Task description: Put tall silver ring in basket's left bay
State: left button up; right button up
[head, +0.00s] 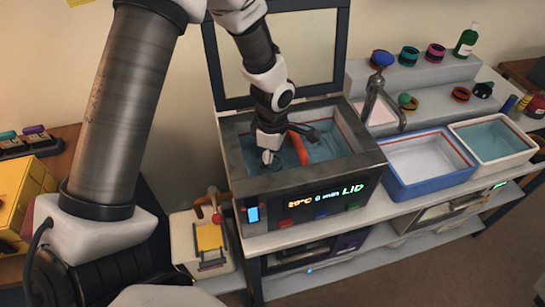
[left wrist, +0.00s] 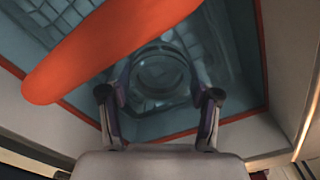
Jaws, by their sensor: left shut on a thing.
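My left gripper (head: 268,156) reaches down into the open tank of the cleaning bath (head: 240,150). In the left wrist view its two fingers (left wrist: 160,88) are shut on a round ring (left wrist: 161,74), dull grey-blue in this light, which looks like the tall silver ring. Below it lies the basket with a grid floor (left wrist: 60,25), in blue-green liquid. The basket's orange handle (head: 299,149) stands just right of the gripper and crosses the upper left of the left wrist view (left wrist: 105,50). I cannot tell which bay is under the ring. My right gripper is not in view.
The bath's lid (head: 212,65) stands open behind the tank. A blue-rimmed tray (head: 390,185) and a white tub (head: 530,152) stand to the right. A faucet (head: 371,100) rises beside the tank. Coloured rings and a green bottle (head: 466,41) sit on stepped shelves behind.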

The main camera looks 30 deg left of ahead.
pick_arm(q)
jog(key=shift+f, duration=0.25)
jog(key=o, duration=1.3)
jog(key=shift+w, duration=0.1)
jog(key=shift+o, duration=0.3)
jog(key=shift+w, duration=0.1)
jog(key=shift+r, duration=0.1)
jog(key=shift+r+p, duration=0.3)
jog(key=shift+r, duration=0.05)
jog(key=shift+r+b, duration=0.3)
jog(key=shift+r, duration=0.05)
notch_tip(320, 180, up, 11)
jog(key=b, duration=0.1)
